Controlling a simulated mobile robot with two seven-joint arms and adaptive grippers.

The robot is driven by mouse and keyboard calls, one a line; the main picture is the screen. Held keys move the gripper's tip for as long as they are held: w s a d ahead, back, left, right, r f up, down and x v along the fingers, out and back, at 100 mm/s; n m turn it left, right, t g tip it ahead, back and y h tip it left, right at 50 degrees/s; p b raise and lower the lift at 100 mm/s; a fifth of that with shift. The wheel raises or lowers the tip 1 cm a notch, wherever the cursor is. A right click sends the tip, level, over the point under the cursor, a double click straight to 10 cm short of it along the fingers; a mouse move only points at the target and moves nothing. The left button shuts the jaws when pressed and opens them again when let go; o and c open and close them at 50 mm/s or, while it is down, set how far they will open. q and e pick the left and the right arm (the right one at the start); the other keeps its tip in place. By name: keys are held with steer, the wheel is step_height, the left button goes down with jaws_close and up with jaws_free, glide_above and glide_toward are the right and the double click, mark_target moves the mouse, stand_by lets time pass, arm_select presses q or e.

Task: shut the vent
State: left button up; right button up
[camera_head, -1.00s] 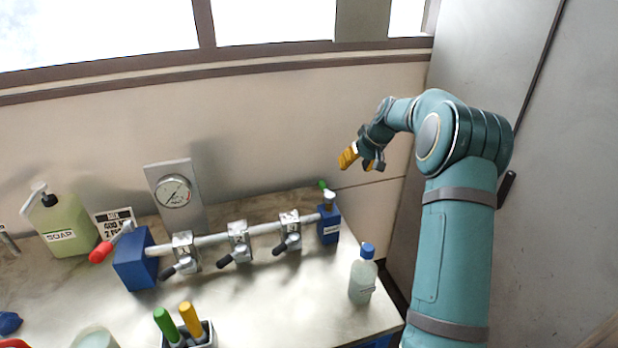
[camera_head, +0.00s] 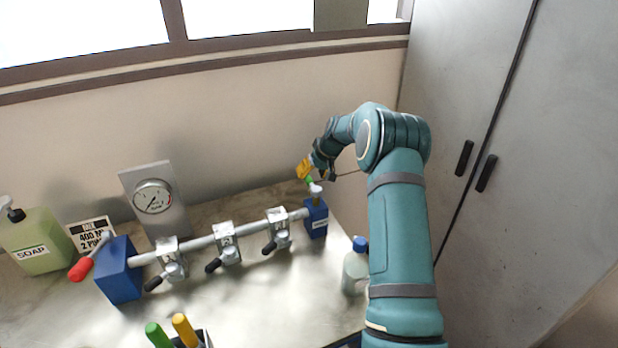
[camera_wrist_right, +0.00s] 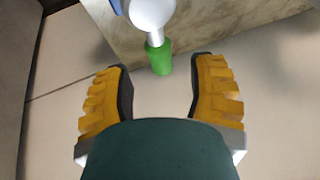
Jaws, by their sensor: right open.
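A pipe (camera_head: 205,241) runs between two blue end blocks on the bench. The right block (camera_head: 316,222) has a valve with a green-tipped lever (camera_head: 309,180); its small label is not legible. The left block (camera_head: 119,274) has a lever with a red grip (camera_head: 81,269). My right gripper (camera_head: 313,172) is open and empty, right at the green lever. In the right wrist view, the green grip (camera_wrist_right: 160,57) lies ahead of and between the two yellow-padded fingers (camera_wrist_right: 161,90), apart from both. My left gripper is out of view.
Several clamps with black levers, such as the middle one (camera_head: 227,247), sit along the pipe. A gauge (camera_head: 153,196) stands behind it. A blue-capped bottle (camera_head: 354,271) stands close beside my right arm. A soap bottle (camera_head: 36,238) is at left.

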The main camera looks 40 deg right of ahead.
mark_target(309, 177)
steer(key=shift+x, duration=1.6)
steer(key=shift+r, duration=0.1)
jaws_close()
